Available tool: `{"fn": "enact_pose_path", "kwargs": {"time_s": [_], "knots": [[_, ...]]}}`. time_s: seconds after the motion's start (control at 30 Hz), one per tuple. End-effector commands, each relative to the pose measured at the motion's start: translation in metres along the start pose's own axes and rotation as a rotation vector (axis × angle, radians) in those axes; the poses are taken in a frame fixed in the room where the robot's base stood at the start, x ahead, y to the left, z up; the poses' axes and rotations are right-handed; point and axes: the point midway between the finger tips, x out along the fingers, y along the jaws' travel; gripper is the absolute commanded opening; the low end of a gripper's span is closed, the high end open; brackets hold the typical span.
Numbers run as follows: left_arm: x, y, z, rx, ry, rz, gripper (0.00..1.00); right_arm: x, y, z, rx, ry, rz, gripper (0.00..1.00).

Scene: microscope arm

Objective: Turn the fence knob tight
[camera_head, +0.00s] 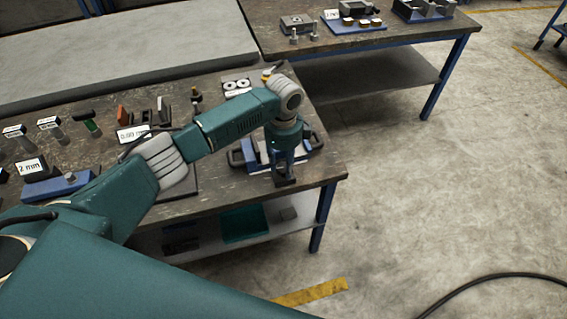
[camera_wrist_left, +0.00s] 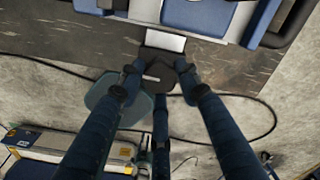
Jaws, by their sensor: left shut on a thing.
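My left gripper (camera_head: 284,178) points down at the front edge of the near bench, at the front of a blue fixture (camera_head: 256,146) with black side handles. In the left wrist view the dark fingers of the left gripper (camera_wrist_left: 158,77) are closed around a small dark round part (camera_wrist_left: 155,73), which looks like the fence knob. A light plate on a dark block (camera_wrist_left: 165,41) sits just beyond it, and the blue fixture (camera_wrist_left: 198,14) is at the top. The fingers and wrist hide most of the knob in the head view. My right gripper is not in view.
The near bench (camera_head: 335,165) holds several tools and labelled blocks to the left, including a "2 mm" block (camera_head: 32,166). Its lower shelf holds a teal tray (camera_head: 244,224). A second bench (camera_head: 380,42) stands behind at the right. The floor at the right is open, with a black cable (camera_head: 470,285).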

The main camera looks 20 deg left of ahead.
Motion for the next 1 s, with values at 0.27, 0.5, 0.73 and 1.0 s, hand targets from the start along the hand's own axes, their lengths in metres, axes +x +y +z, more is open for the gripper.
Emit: {"fn": "enact_pose_path", "kwargs": {"time_s": [0.27, 0.5, 0.73, 1.0], "knots": [[-0.0019, -0.0017, 0.0003, 0.119, 0.000, -0.005, 0.08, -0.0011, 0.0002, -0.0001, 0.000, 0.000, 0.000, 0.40], [-0.0019, -0.0019, 0.0004, 0.155, -0.001, -0.005, 0.08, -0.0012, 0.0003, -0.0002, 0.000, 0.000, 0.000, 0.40], [-0.0020, -0.0020, 0.0004, 0.158, -0.001, -0.005, 0.08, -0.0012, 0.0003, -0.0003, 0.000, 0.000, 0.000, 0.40], [-0.0019, -0.0017, 0.0004, 0.157, -0.001, -0.005, 0.53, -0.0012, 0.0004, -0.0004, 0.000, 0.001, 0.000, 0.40]]}}
